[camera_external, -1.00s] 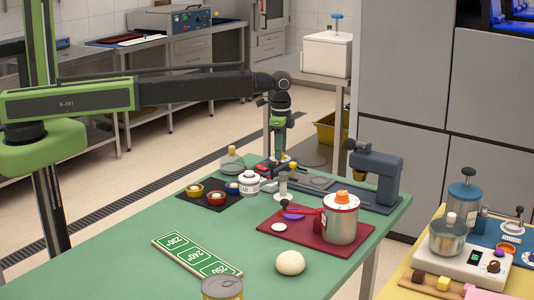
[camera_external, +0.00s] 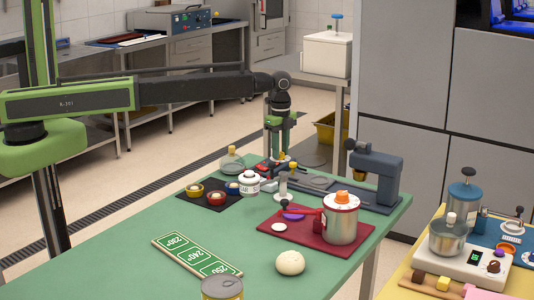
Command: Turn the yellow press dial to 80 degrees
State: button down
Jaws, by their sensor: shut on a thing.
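The dark blue press (camera_external: 376,172) stands at the far right of the green table, its long base reaching left toward my arm. A small yellow part (camera_external: 293,166), which looks like the press dial, shows at the left end of that base. My gripper (camera_external: 281,158) points straight down there, with its fingertips at the dial. It is shut on the dial. The fingers hide much of the contact, and the dial's angle is too small to read.
A white lidded jar (camera_external: 249,182) and a glass bottle (camera_external: 232,162) stand close left of my gripper. A small white stand (camera_external: 283,187) is just in front. A red tray (camera_external: 270,228) carries a large pot (camera_external: 341,220). The table's left front is mostly clear around a green temperature sign (camera_external: 195,257).

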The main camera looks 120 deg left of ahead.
jog(key=shift+s, duration=0.1)
jog(key=c, duration=1.1)
grip_release()
jog(key=shift+o, duration=0.2)
notch_tip(320, 180, up, 17)
jog(key=p, duration=1.7)
jog(key=shift+r, duration=0.2)
